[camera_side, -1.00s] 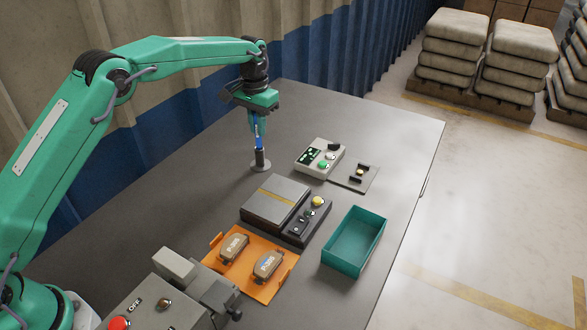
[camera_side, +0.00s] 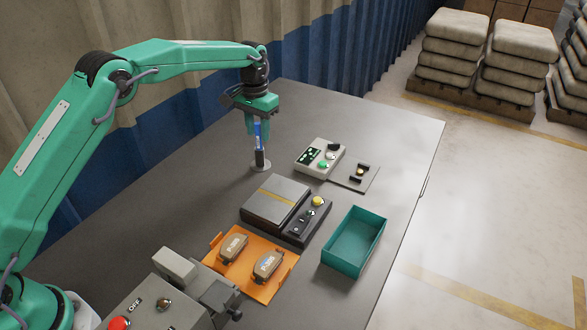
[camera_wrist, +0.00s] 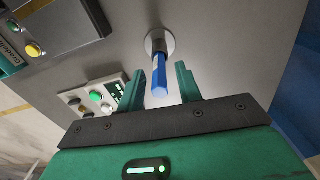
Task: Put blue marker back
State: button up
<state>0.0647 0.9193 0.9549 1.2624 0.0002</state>
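The blue marker (camera_side: 258,134) stands upright in a dark cylindrical holder (camera_side: 260,159) with a round grey base on the table. My gripper (camera_side: 258,130) is above the holder, pointing down, with its green fingers on either side of the marker's upper part. In the wrist view, my gripper (camera_wrist: 160,70) is open, with a clear gap between each finger and the blue marker (camera_wrist: 160,80). The round holder base (camera_wrist: 160,42) shows beyond the fingertips. The marker's lower end is hidden inside the holder.
A grey device with buttons (camera_side: 319,158) and a small plate fixture (camera_side: 355,177) lie to the right. A dark scale-like unit (camera_side: 276,201), an orange tray (camera_side: 249,281) with two brake shoes and a teal bin (camera_side: 353,258) stand nearer. Table around the holder is clear.

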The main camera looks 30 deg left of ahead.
notch_tip(320, 180, up, 13)
jog(key=shift+r, duration=0.15)
dwell(0.8)
dwell(0.6)
